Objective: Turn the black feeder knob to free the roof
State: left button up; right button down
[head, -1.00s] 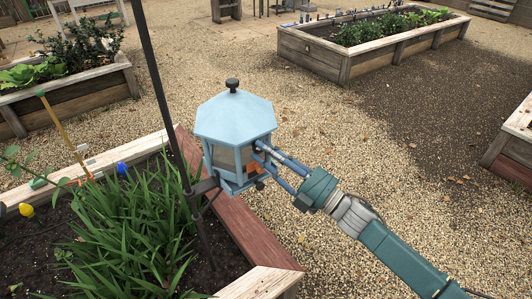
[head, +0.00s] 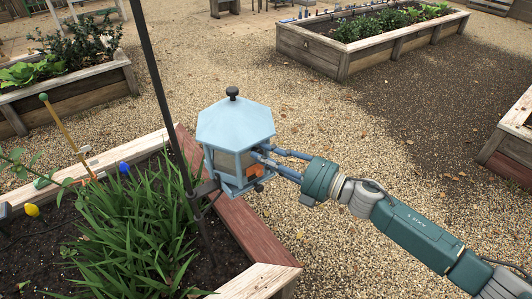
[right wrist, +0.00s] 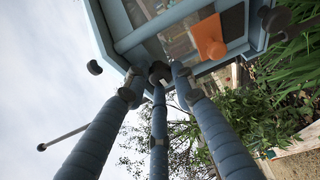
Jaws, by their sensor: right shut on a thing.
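My right gripper (head: 264,154) reaches the feeder's right side, just under the roof edge. In the right wrist view its fingers close around a small dark knob (right wrist: 160,72) on the feeder's side, mostly covered by the fingertips. An orange tab (head: 254,170) sits beside the fingers, and a dark knob (head: 259,187) is below it. The roof sits on the feeder body. My left gripper is out of view.
A dark pole (head: 160,80) stands left of the feeder. Leafy plants (head: 130,235) fill the raised bed below, edged by a reddish plank (head: 238,225). Other raised beds (head: 310,55) stand farther back. Gravel on the right is open.

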jog(key=shift+s+a+f, duration=0.2)
jog(key=shift+s+f, duration=0.05)
jog(key=shift+s, duration=0.05)
jog(key=c, duration=1.5)
grip_release()
jog(key=shift+o, duration=0.2)
jog(key=shift+r, duration=0.1)
jog(key=v, duration=1.2)
jog(key=shift+w, duration=0.15)
